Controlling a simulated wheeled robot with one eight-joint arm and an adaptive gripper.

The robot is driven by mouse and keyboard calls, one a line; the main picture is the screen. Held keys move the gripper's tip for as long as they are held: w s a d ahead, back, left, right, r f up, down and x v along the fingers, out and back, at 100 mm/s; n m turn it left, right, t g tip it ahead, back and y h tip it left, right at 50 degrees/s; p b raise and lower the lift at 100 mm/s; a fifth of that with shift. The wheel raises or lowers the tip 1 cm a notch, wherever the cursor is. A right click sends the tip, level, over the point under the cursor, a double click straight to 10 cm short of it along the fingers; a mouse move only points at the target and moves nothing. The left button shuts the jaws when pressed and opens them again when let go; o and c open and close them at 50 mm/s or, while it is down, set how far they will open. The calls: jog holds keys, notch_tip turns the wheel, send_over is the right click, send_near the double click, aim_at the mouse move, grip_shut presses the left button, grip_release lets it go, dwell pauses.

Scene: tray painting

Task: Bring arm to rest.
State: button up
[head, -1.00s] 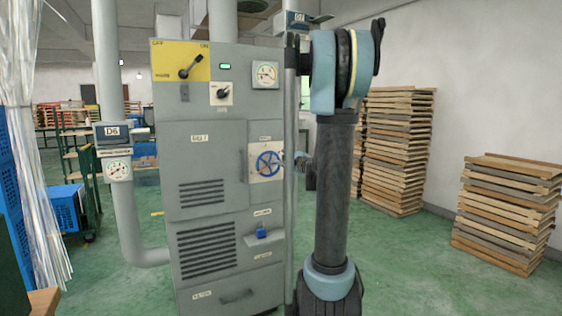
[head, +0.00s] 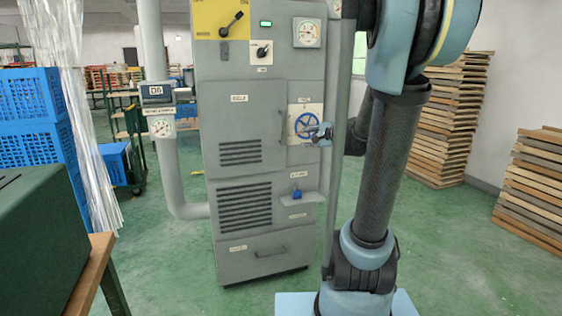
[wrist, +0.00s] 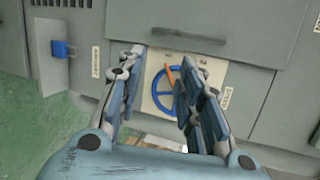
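My gripper (wrist: 157,88) is open and empty in the wrist view, its two fingers apart in front of a blue handwheel (wrist: 163,90) on a pale plate. The handwheel has an orange mark or handle. In the head view the handwheel (head: 307,125) sits on the right side of the grey cabinet (head: 240,170). My gripper (head: 322,132) shows there only as a small part beside the wheel. My arm (head: 385,165) rises at the right and hides much of what lies behind it.
A blue padlock (head: 296,194) sits on a small ledge of the cabinet. A grey pipe with gauge (head: 162,127) stands left. Blue crates (head: 35,120) and a green box (head: 40,225) are at the left. Wooden tray stacks (head: 535,180) stand right. Green floor is clear between.

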jog(key=s+a+f+n+g+h, duration=0.1)
jog(key=s+f+n+g, duration=0.25)
jog(key=s+f, duration=0.4)
jog(key=s+a+f+n+g+h, duration=0.1)
jog(key=s+f+n+g, duration=0.3)
jog(key=s, duration=0.7)
jog(key=s+d+f+n+g+h, duration=0.1)
jog(key=s+d+f+n+h, duration=0.1)
jog(key=s, duration=0.6)
jog(key=s+d+f+n+g+h, duration=0.1)
jog(key=s+d+f+n+h, duration=0.2)
jog(key=s+d+f, duration=0.3)
jog(key=shift+s+d+f+n+g, duration=0.15)
jog(key=shift+s+f+n+g, duration=0.15)
jog(key=shift+s+n, duration=0.5)
jog(key=shift+s, duration=0.25)
